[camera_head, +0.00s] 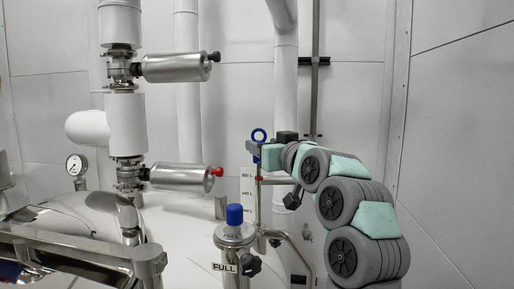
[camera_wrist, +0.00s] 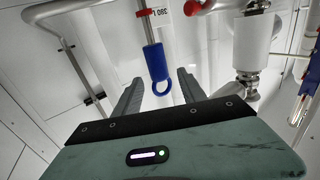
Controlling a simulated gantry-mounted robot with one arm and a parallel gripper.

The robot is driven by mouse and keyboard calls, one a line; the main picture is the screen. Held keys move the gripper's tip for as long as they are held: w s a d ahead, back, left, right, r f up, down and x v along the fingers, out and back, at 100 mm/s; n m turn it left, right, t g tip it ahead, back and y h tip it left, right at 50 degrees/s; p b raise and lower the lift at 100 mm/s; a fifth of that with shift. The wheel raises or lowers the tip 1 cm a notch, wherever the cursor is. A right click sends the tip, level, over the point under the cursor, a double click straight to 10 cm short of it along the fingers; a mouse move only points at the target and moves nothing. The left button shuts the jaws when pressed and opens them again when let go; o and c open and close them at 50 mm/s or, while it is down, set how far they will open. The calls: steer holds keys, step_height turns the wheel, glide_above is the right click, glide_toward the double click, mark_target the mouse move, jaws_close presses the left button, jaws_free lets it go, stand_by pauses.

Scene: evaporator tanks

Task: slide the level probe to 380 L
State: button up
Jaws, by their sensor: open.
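The level probe is a thin upright rod with a blue grip and ring on top (camera_head: 259,134). In the wrist view its blue grip and ring (camera_wrist: 155,65) lie between my two dark fingers, with gaps visible at both sides. My gripper (camera_head: 257,153) is open around or just beside the grip; contact is not visible. A white scale plate (camera_head: 247,194) stands by the rod with several litre marks, too small to read surely. A red marker (camera_head: 259,178) sits near its top mark. The wrist view shows a red piece (camera_wrist: 144,12) beside a white tag (camera_wrist: 160,13).
A blue-capped steel cylinder marked FULL (camera_head: 235,215) stands in front, left of the scale. Two steel cylinders, one red-tipped (camera_head: 182,177) and one black-tipped (camera_head: 178,67), stick out from a white pipe at left. A bent steel pipe (camera_head: 294,240) runs below my arm.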

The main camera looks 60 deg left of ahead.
steer(key=d, duration=0.4)
steer(key=shift+s+d+b, duration=0.2)
steer(key=shift+b, duration=0.15)
